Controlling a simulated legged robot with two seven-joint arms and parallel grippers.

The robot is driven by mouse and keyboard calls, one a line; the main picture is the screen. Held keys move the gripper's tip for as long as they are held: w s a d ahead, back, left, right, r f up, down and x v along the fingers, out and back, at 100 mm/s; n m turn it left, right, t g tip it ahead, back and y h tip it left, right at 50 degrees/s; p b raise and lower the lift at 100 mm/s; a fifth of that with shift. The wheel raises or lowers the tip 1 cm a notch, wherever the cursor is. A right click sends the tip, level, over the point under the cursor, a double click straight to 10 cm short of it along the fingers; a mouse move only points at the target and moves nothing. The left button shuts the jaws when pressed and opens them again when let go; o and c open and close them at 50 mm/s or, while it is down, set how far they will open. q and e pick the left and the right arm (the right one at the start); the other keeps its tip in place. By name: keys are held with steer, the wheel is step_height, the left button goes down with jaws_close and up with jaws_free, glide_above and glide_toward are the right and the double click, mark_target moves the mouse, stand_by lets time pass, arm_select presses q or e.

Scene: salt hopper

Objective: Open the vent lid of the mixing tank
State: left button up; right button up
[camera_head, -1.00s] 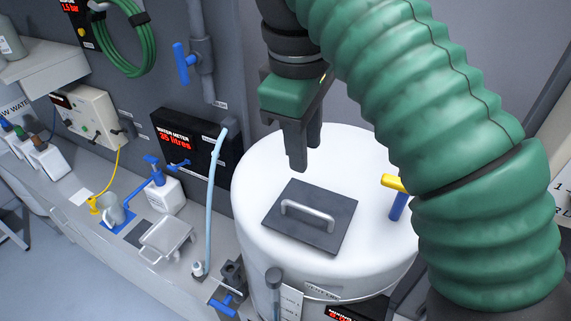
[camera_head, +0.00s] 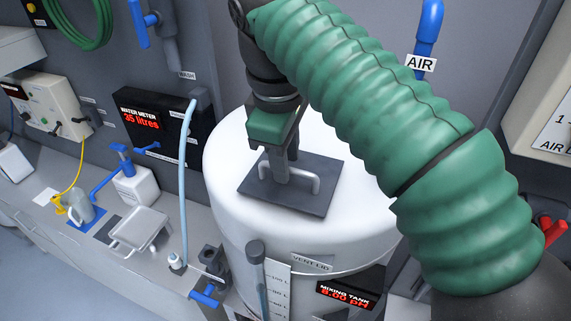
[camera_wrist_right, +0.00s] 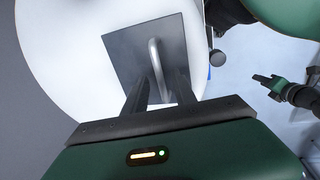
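The mixing tank (camera_head: 232,180) is a large white drum with a "VENT LID" label (camera_head: 311,264) on its side. The vent lid (camera_head: 318,202), a dark square plate with a pale bar handle (camera_head: 317,184), lies flat on the tank top. My right gripper (camera_head: 281,175) points down at the handle and hides part of it. In the right wrist view, its two fingers (camera_wrist_right: 158,92) stand apart, with the handle (camera_wrist_right: 155,55) between them; contact cannot be told. What seems to be my left gripper (camera_wrist_right: 270,86) shows small at the right of that view, away from the tank.
A black water meter (camera_head: 160,122), a light blue hose (camera_head: 184,180) and a bench (camera_head: 95,240) with a white pump bottle (camera_head: 136,187) and a grey tray (camera_head: 139,230) stand left of the tank. A blue air pipe (camera_head: 428,25) is on the wall behind. My green arm covers the tank's right side.

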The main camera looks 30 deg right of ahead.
steer(key=shift+s+f, duration=0.1)
steer(key=shift+s, duration=0.2)
steer(key=shift+w+d+f, duration=0.1)
steer(key=shift+w, duration=0.2)
steer(key=c, duration=0.4)
steer(key=shift+w, duration=0.1)
steer(key=shift+c, duration=1.2)
jaws_close()
